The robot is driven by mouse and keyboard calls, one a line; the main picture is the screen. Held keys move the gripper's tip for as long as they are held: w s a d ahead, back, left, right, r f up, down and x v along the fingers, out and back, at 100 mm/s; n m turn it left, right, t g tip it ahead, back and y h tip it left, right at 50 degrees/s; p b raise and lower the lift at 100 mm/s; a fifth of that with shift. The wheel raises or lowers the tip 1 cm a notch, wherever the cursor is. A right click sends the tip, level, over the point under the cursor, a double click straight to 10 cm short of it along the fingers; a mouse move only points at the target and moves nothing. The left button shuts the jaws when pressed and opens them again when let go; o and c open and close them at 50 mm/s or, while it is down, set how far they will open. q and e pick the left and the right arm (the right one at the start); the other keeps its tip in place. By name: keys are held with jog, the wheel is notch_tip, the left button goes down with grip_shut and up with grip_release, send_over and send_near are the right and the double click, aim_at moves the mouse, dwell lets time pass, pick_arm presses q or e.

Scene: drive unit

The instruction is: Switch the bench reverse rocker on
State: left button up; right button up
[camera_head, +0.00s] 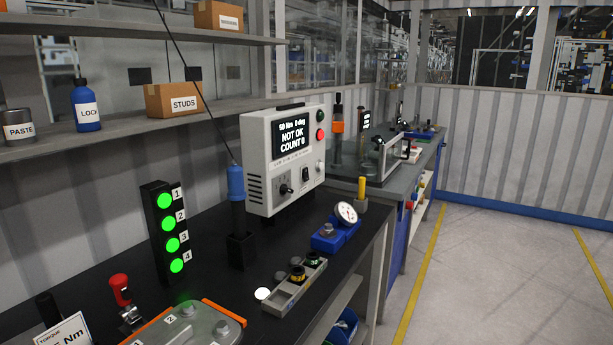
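A white controller box (284,160) stands on the black bench. Its screen (293,137) reads "50 Nm 0 deg", "NOT OK", "COUNT 0". Right of the screen are a green button (320,116) and a red button (320,134). Below the screen are a round knob (285,189) and a small dark rocker switch (305,174); the rocker is too small to tell which side is pressed. Its label cannot be read. Neither of my grippers is in view.
A blue-handled tool (236,183) stands in a black holder left of the box. A four-lamp green stack (165,232), a grey tray (294,287) and a blue gauge block (335,236) are on the bench. Open floor (500,270) lies to the right.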

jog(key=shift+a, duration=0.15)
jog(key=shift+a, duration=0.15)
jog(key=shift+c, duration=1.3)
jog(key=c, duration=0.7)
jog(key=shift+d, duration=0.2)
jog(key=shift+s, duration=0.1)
